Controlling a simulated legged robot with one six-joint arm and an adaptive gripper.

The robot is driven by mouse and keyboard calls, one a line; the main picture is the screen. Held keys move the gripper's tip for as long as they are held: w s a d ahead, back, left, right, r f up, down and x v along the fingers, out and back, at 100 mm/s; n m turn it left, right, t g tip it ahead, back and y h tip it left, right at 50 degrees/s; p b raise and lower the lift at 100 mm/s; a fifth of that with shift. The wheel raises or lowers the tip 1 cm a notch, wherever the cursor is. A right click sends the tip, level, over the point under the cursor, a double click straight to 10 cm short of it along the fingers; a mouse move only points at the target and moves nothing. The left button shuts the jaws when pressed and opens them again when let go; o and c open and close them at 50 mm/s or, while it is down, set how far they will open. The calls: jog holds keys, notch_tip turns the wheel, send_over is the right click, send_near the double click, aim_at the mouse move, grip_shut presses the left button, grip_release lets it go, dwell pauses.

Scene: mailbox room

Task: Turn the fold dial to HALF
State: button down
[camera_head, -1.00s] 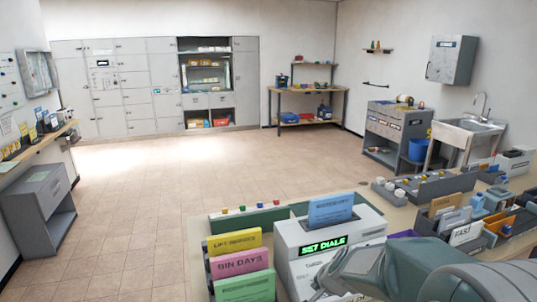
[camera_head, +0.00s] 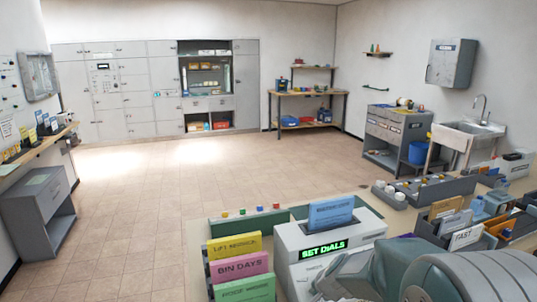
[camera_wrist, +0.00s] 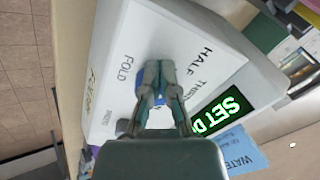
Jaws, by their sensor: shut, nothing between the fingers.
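The white folding machine (camera_head: 290,240) stands on the near table, with a green "SET DIALS" display (camera_head: 324,250) on its front. In the wrist view its panel (camera_wrist: 185,35) fills the middle, with HALF, THIRDS and FOLD lettering around a blue dial (camera_wrist: 141,88). My gripper (camera_wrist: 158,66) is shut in front of this dial and hides most of it, including where it points. I cannot tell whether the fingers touch it. In the head view my arm covers the machine's lower front.
A blue card (camera_head: 331,212) stands in the machine's top. Yellow, pink and green cards (camera_head: 243,267) stand left of it. Trays of envelopes (camera_head: 465,237) and a rack (camera_head: 425,187) fill the table's right side. The floor beyond is clear.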

jog(key=shift+w+d, duration=0.1)
jog(key=shift+d, duration=0.05)
jog(key=shift+s+d+f, duration=0.25)
jog(key=shift+s+d, duration=0.05)
jog(key=shift+d, duration=0.05)
dwell(0.5)
jog(key=shift+s+a+f, duration=0.1)
jog(key=shift+s+a, duration=0.15)
jog(key=shift+s, duration=0.05)
jog(key=v, duration=0.6)
dwell(0.4)
